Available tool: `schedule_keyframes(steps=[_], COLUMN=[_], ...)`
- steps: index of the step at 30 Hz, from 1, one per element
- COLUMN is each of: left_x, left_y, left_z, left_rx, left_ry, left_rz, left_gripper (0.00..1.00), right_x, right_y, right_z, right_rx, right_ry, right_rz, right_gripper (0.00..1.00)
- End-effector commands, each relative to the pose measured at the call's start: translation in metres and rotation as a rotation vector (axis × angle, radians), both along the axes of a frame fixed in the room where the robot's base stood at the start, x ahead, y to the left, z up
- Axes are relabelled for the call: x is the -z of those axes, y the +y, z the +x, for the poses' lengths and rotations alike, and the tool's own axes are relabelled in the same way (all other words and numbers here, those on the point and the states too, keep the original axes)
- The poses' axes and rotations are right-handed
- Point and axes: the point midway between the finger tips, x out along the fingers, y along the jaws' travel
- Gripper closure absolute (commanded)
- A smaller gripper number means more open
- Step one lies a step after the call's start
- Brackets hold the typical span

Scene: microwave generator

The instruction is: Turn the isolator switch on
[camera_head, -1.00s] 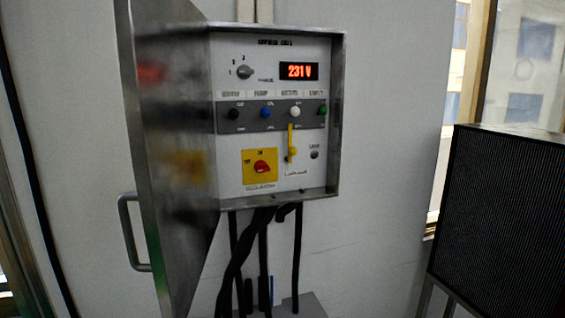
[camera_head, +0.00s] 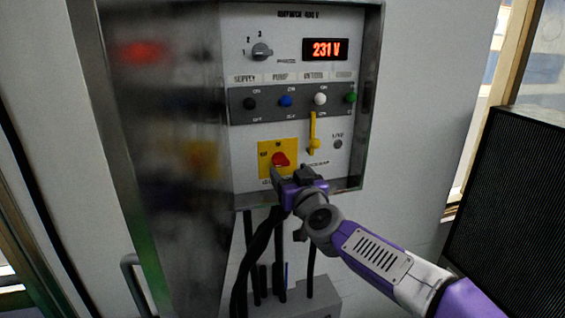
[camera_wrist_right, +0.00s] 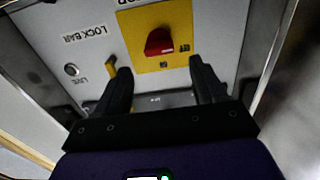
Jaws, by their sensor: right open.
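The isolator switch (camera_head: 281,159) is a red knob on a yellow plate (camera_head: 264,150), low on the panel of an open metal cabinet. In the right wrist view the red knob (camera_wrist_right: 159,41) lies just beyond the fingertips and between their lines. My right gripper (camera_head: 288,176) is just below and in front of the knob, and covers the lower part of the yellow plate. In the wrist view its two black fingers (camera_wrist_right: 158,68) are spread apart with nothing between them. I cannot tell whether a fingertip touches the plate. My left gripper is not in view.
A yellow lock bar (camera_head: 312,128) hangs right of the isolator. Above are a row of coloured knobs (camera_head: 286,101), a selector (camera_head: 261,51) and a display (camera_head: 325,49) reading 231 V. The open cabinet door (camera_head: 165,150) stands left; black cables (camera_head: 262,262) hang below.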

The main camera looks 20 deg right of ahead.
Motion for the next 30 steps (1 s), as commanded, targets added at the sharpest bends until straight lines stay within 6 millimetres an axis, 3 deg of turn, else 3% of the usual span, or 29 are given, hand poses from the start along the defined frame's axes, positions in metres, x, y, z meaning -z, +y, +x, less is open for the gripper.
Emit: schedule_keyframes(steps=[10, 23, 30], left_x=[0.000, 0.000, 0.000], left_y=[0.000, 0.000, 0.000], left_z=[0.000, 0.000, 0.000], left_rx=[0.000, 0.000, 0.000], left_ry=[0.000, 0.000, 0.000], left_rz=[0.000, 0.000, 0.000], left_gripper=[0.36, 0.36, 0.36], right_x=[0.002, 0.002, 0.002], right_y=[0.001, 0.002, 0.002], right_z=[0.049, 0.059, 0.058], right_rx=[0.002, 0.001, 0.001], right_ry=[0.002, 0.002, 0.002], right_rz=[0.001, 0.000, 0.000], right_gripper=[0.30, 0.30, 0.65])
